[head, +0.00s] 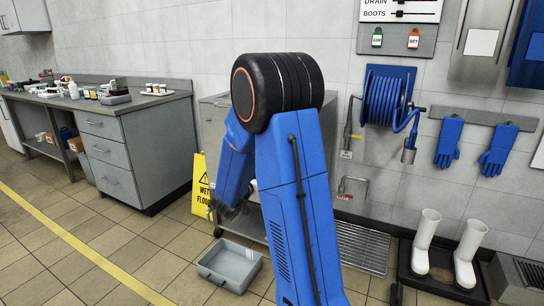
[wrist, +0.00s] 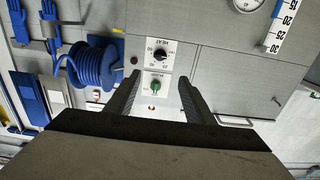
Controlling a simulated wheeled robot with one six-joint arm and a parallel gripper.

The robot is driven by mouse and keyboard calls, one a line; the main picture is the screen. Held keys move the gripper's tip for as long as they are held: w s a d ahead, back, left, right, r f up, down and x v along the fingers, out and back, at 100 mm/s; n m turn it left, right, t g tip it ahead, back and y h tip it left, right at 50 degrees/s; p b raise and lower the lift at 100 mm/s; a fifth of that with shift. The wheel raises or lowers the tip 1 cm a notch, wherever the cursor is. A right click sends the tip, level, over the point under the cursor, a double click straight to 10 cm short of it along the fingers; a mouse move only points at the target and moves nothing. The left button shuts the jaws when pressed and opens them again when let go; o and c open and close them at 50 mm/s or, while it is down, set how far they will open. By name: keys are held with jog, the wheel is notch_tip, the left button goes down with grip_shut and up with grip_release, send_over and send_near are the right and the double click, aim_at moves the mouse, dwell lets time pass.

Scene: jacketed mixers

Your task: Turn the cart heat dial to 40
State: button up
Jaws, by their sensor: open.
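In the wrist view a black dial (wrist: 161,53) sits on a white plate marked HEAT with numbers around it, on a grey panel (wrist: 215,75). Its text appears upside down, and I cannot read the pointer's setting surely. A second dial, with a green knob (wrist: 155,87), sits on another white plate just below it in the picture. My gripper (wrist: 159,80) is open and empty. Its dark fingers stand either side of the green knob in the picture, with the black dial beyond the tips. I see no contact. In the head view my blue arm hides the dials.
A blue hose reel (head: 383,100) hangs on the wall, with blue gloves (head: 449,142) to its right. A yellow wet-floor sign (head: 202,188) and a grey tub (head: 229,265) stand on the floor by my arm. White boots (head: 426,240) stand at right. The left floor is clear.

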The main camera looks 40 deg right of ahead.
jog(key=x, duration=1.7)
jog(key=shift+d, duration=0.15)
jog(key=c, duration=1)
